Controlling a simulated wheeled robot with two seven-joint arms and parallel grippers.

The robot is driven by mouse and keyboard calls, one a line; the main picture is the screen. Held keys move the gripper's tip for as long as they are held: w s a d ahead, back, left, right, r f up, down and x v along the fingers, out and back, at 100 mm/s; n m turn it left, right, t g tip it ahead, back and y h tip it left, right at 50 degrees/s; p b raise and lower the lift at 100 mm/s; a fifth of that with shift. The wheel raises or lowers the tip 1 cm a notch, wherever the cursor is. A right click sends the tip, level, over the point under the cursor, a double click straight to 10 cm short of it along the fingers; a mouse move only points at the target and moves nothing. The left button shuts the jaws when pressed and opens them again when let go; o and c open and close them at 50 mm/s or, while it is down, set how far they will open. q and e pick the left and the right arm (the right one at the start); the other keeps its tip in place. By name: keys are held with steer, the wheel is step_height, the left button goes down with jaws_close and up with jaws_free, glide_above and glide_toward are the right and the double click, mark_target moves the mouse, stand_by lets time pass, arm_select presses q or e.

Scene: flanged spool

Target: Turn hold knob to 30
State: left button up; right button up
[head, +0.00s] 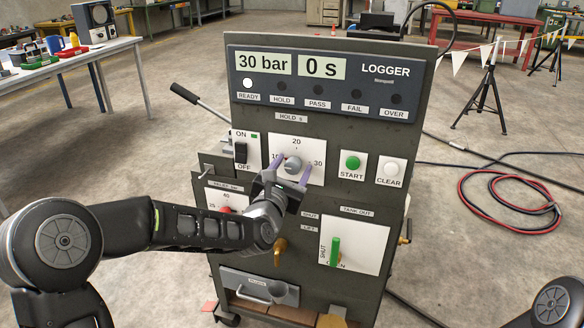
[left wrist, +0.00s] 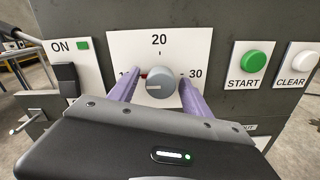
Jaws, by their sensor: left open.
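The hold knob (head: 291,164) is a round grey knob on a white plate marked 10, 20 and 30, under the label "HOLD s". In the left wrist view the knob (left wrist: 161,85) has a pale line on its left part, pointing left toward the 10 side. My left gripper (head: 292,172) is open, with its purple fingers on either side of the knob. In the left wrist view the fingers partly cover the 10, and I cannot tell whether they touch the knob. My right gripper is out of view.
The display (head: 291,66) reads 30 bar and 0 s, with the READY lamp (head: 247,82) lit. An ON/OFF switch (head: 240,151) is left of the knob; the green START (head: 352,163) and white CLEAR (head: 391,170) buttons are right. A lever (head: 198,105) sticks out left.

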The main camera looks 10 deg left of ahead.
arm_select(q)
steer(key=shift+c, duration=0.6)
jaws_close()
